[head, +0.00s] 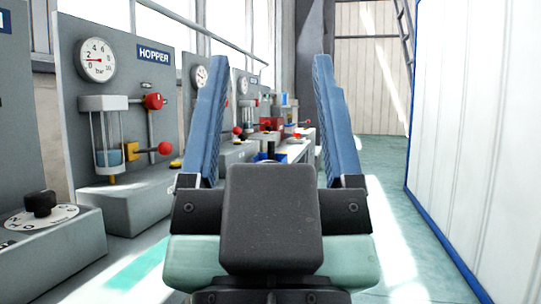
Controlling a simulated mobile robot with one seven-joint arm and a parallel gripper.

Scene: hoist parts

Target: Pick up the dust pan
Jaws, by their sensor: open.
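My gripper (271,62) fills the middle of the head view. Its two blue fingers stand wide apart and point up and ahead, with nothing held between them. I cannot make out a dust pan in this view. The gripper's dark body and my arm hide part of the floor and bench behind them.
A grey panel marked HOPPER (140,130), with a gauge and red-knobbed valves, stands at the left. A control dial (41,216) is nearer. More panels and a cluttered bench (300,150) lie ahead. A white blue-edged wall (470,130) bounds the right. Green floor (385,165) shows between.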

